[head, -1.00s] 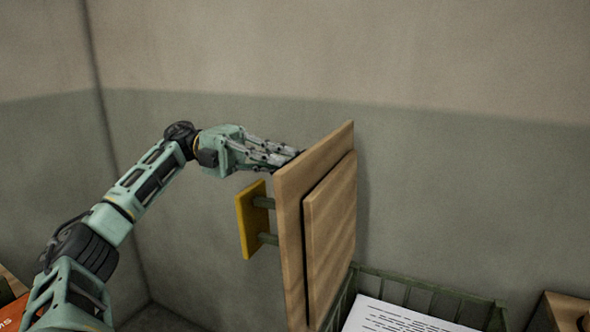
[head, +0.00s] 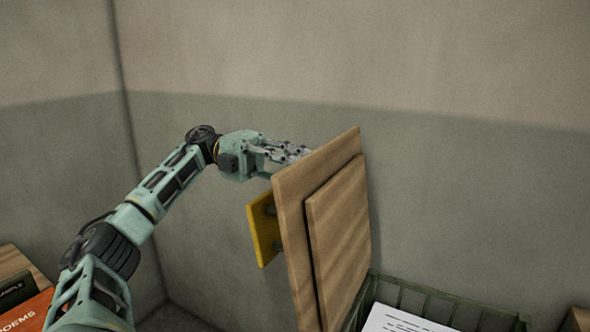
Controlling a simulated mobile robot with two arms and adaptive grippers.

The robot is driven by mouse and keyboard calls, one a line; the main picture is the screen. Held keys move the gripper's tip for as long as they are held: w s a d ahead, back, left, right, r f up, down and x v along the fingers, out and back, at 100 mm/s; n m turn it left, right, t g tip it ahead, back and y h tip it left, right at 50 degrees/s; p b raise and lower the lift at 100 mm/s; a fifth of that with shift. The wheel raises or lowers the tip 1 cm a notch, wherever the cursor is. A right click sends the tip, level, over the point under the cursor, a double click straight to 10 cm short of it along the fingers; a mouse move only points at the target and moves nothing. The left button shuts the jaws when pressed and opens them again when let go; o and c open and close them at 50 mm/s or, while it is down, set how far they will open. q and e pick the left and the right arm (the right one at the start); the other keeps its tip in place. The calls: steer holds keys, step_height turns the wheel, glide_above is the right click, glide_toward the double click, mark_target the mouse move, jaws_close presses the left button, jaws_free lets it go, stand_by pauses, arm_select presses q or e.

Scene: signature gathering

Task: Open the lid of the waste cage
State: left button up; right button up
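The wooden lid (head: 338,240) of the waste cage stands raised, close to upright and leaning a little left at its top. Its yellow handle plate (head: 263,229) faces left, on short green posts. The green waste cage (head: 440,305) shows at the bottom right, its top uncovered there, with a printed white sheet (head: 397,320) inside. My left gripper (head: 303,152) is behind the lid's upper left edge, above the handle. Its fingertips are partly hidden by the lid, so whether they are open or touching the lid is unclear. My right gripper is out of view.
A grey-green wall (head: 470,200) stands close behind the lid and cage. An orange book (head: 25,312) and a wooden box edge (head: 22,265) are at the lower left. Another wooden piece (head: 578,320) is at the lower right corner.

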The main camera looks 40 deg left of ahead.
arm_select(q)
steer(key=shift+a+r, duration=0.1)
steer(key=shift+a, duration=0.05)
steer(key=v, duration=0.7)
steer(key=shift+s+a, duration=0.1)
stand_by(0.5)
